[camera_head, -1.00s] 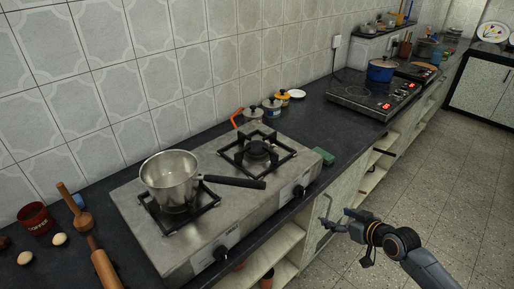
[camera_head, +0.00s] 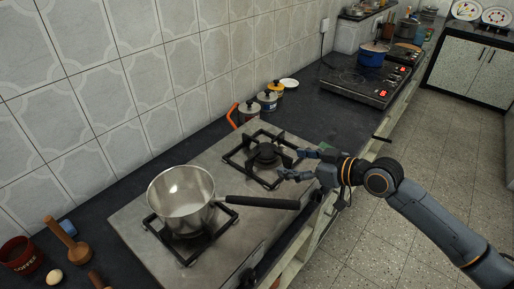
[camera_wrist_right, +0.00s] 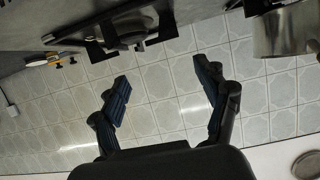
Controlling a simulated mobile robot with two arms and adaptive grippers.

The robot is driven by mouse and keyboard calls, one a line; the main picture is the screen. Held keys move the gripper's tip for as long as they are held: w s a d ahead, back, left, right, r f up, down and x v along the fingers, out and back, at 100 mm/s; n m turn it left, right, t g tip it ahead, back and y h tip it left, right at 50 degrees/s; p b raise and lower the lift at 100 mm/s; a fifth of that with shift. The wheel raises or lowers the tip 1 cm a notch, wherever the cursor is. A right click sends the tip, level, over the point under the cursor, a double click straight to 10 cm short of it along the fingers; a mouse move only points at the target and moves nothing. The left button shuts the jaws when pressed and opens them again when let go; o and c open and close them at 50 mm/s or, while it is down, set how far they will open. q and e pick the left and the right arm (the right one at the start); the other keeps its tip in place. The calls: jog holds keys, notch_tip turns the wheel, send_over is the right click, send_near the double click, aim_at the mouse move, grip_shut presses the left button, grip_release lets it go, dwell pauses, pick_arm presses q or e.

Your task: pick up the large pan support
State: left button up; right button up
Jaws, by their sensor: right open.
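A black square pan support (camera_head: 237,157) sits bare around the burner at the right end of the steel gas stove (camera_head: 128,219). It also shows at the top of the right wrist view (camera_wrist_right: 95,47). A second pan support (camera_head: 155,227) is at the stove's left end, partly hidden under a steel saucepan (camera_head: 180,199); it looks smaller. My right gripper (camera_head: 291,164) is open and empty, over the right edge of the bare support as seen from the head; I cannot tell its exact height. Its spread fingers (camera_wrist_right: 162,78) show in the wrist view. My left gripper is out of view.
The saucepan's dark handle (camera_head: 262,202) reaches right, just below my right gripper in the picture. Small lidded pots (camera_head: 267,100) stand behind the stove by the tiled wall. An induction hob (camera_head: 352,84) with a blue pot (camera_head: 371,57) is farther along the counter.

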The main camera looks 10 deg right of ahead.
jog(key=p, duration=0.1)
send_near(253, 156)
jog(key=shift+x, duration=0.95)
jog(key=shift+w+f, duration=0.25)
jog(key=shift+w+a+f+p, duration=0.15)
jog(key=shift+w+a+p, duration=0.3)
jog(key=shift+a+p, duration=0.05)
jog(key=shift+w+a+f+p, duration=0.15)
jog(key=shift+w+a+p, duration=0.3)
jog(key=shift+a+p, duration=0.05)
jog(key=shift+x, duration=1.05)
jog(key=shift+w+a+f, duration=0.1)
jog(key=shift+w+f, duration=0.05)
jog(key=shift+f, duration=0.05)
jog(key=shift+c, duration=1)
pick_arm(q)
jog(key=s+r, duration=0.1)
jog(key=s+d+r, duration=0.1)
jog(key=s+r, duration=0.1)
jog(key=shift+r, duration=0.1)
pick_arm(e)
jog(key=c, duration=1)
